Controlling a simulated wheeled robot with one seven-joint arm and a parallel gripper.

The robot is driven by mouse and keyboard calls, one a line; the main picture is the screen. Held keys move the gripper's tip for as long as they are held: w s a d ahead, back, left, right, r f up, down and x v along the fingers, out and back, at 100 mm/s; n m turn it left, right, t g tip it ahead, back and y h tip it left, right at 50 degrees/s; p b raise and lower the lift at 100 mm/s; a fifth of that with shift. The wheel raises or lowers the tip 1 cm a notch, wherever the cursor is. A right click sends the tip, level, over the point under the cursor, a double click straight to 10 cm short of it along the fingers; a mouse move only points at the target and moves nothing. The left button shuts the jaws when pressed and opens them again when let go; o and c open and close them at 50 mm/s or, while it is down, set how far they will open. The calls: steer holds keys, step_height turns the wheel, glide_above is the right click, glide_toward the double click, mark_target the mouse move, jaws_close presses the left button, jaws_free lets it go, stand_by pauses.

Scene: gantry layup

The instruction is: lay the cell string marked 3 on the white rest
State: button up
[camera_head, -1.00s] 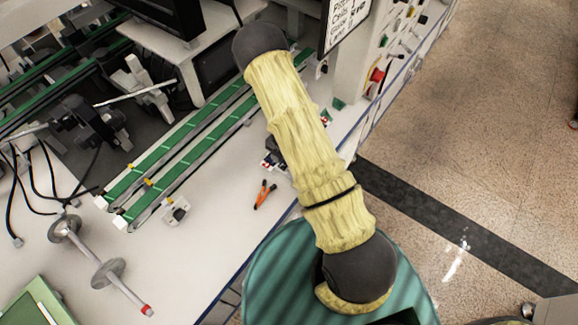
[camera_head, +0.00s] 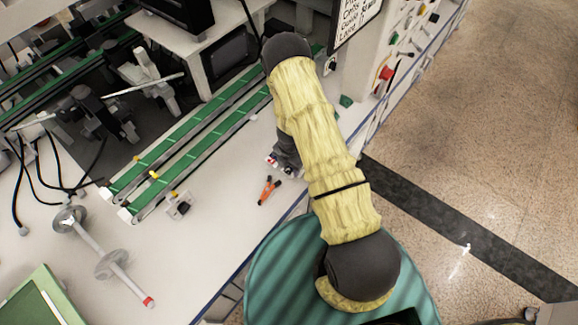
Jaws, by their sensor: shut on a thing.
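I cannot make out a cell string marked 3 in this view. I cannot pick out the white rest for certain either. My arm in its pale yellow sleeve crosses the middle of the picture and covers part of the bench. A dark grey part of my arm shows at the sleeve's left edge, above the bench. My gripper's fingertips are hidden, so what they hold does not show.
Green conveyor strips (camera_head: 190,150) run across the white bench (camera_head: 185,255). Orange-handled pliers (camera_head: 268,189) and a small white fitting (camera_head: 178,205) lie near its front. A rod with discs (camera_head: 110,263) and a green-framed panel (camera_head: 40,300) are at the left. A red button (camera_head: 386,73) is at upper right.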

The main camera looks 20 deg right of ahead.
steer(key=shift+f+b, duration=0.3)
steer(key=shift+f, duration=0.15)
steer(key=o, duration=1)
steer(key=shift+c, duration=0.2)
steer(key=shift+r+p, duration=0.5)
steer(key=shift+r, duration=0.15)
step_height(320, 180, up, 12)
steer(key=p, duration=0.1)
steer(key=shift+f, duration=0.2)
